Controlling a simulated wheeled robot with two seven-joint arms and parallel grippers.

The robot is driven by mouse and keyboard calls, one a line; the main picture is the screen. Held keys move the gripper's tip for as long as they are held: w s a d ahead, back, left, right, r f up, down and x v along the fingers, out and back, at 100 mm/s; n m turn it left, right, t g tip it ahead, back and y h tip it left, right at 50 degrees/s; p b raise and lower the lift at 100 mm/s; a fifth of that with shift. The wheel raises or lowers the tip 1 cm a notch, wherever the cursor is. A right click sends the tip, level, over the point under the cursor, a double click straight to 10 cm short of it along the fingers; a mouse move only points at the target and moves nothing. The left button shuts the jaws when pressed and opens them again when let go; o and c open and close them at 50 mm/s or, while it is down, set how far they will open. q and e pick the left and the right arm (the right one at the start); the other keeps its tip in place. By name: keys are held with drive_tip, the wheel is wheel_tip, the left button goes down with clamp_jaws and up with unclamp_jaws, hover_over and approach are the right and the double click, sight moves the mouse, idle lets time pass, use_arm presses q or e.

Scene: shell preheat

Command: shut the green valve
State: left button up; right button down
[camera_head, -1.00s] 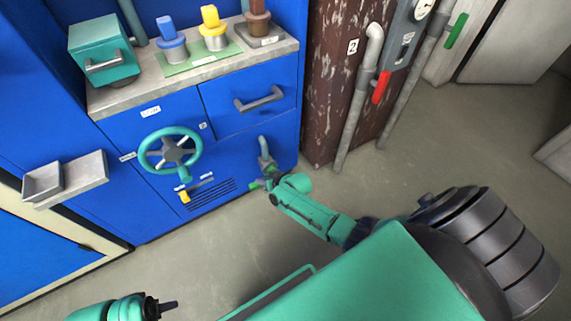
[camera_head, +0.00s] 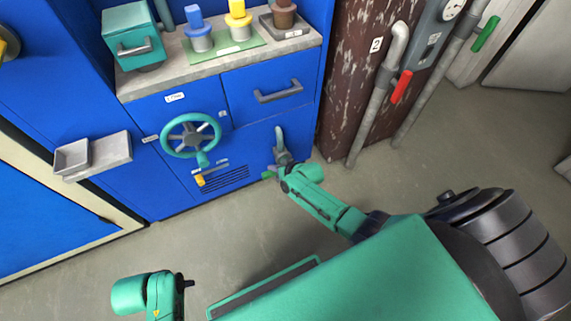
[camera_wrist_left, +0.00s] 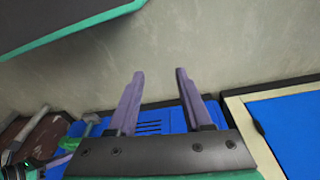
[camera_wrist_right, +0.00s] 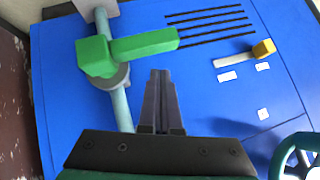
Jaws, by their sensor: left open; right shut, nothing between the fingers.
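The green valve (camera_wrist_right: 130,48) shows in the right wrist view: a green block on a grey-teal pipe, its lever pointing right, across the pipe. In the head view a bit of its green (camera_head: 268,174) shows low on the blue cabinet. My right gripper (camera_wrist_right: 160,75) is shut and empty, its tips just below the lever in that view; contact cannot be told. In the head view my right gripper (camera_head: 284,170) is beside the valve and partly hides it. My left gripper (camera_wrist_left: 160,73) is open and empty, low over the floor, away from the cabinet.
A teal handwheel (camera_head: 191,136) and a yellow-tipped lever (camera_head: 200,181) are left of the valve on the cabinet. A red handle (camera_head: 401,87) and another green handle (camera_head: 486,34) are on pipes at the right. The floor (camera_head: 230,220) before the cabinet is clear.

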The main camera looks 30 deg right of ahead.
use_arm(q)
drive_tip(key=s+a+f+p, duration=0.3)
drive_tip(key=s+f+p, duration=0.4)
drive_tip(key=s+f, duration=0.3)
wheel_tip(320, 180, down, 2)
drive_tip(key=shift+s+a+f+y, duration=0.2)
drive_tip(key=shift+a+f+y, duration=0.1)
drive_tip(key=shift+a, duration=0.1)
use_arm(e)
drive_tip(key=s+r, duration=0.7)
drive_tip(key=r, duration=0.1)
drive_tip(key=shift+r, duration=0.4)
drive_tip(key=shift+d, duration=0.1)
